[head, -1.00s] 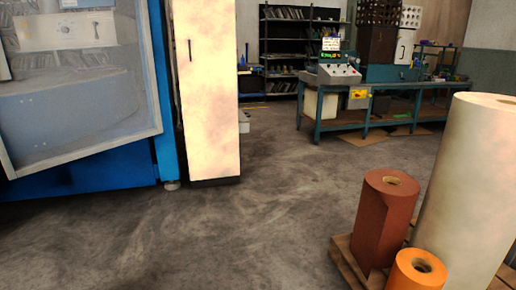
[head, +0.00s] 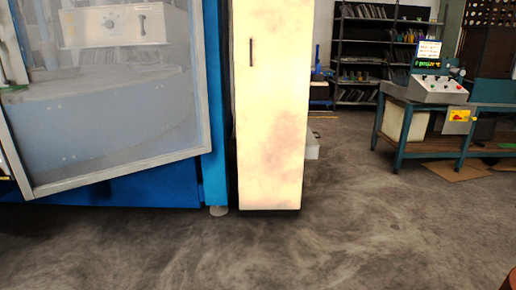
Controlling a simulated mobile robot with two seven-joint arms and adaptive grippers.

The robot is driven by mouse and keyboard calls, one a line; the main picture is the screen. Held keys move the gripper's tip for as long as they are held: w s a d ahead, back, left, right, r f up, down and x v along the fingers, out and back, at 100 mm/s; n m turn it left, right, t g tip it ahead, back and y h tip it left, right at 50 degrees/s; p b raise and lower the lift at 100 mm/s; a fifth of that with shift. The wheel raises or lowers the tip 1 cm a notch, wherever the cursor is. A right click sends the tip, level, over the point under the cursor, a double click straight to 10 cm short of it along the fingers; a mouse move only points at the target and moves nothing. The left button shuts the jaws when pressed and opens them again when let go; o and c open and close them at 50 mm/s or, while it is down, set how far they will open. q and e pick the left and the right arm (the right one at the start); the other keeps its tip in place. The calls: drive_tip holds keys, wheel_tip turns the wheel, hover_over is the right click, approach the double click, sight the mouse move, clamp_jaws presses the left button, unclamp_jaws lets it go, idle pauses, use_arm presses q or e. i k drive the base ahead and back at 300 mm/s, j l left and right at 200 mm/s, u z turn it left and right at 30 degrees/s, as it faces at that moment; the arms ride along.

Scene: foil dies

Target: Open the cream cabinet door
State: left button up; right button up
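The cream cabinet (head: 272,120) is tall and narrow and stands on the floor in the middle of the head view. Its front door is shut, with a dark vertical handle (head: 251,52) near the upper left edge. The cabinet's top is cut off by the frame. Neither of my grippers shows in this view.
A blue machine (head: 214,140) with a tilted clear guard panel (head: 110,100) stands close to the cabinet's left. A teal workbench (head: 440,150) with a control box (head: 437,89) is at the right. Dark shelves (head: 375,50) stand behind. The floor (head: 340,235) in front is clear.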

sight(273, 39)
drive_tip(key=i+l+u, duration=0.15)
drive_tip(key=i, duration=0.35)
drive_tip(key=i+u, duration=0.15)
drive_tip(key=i, duration=0.35)
drive_tip(key=i+l+u, duration=0.2)
drive_tip(key=i, duration=0.25)
drive_tip(key=i+l+u, duration=0.3)
drive_tip(key=i+l, duration=0.15)
drive_tip(key=l, duration=0.25)
drive_tip(key=i+l+u, duration=0.1)
drive_tip(key=l, duration=0.3)
drive_tip(key=i, duration=0.05)
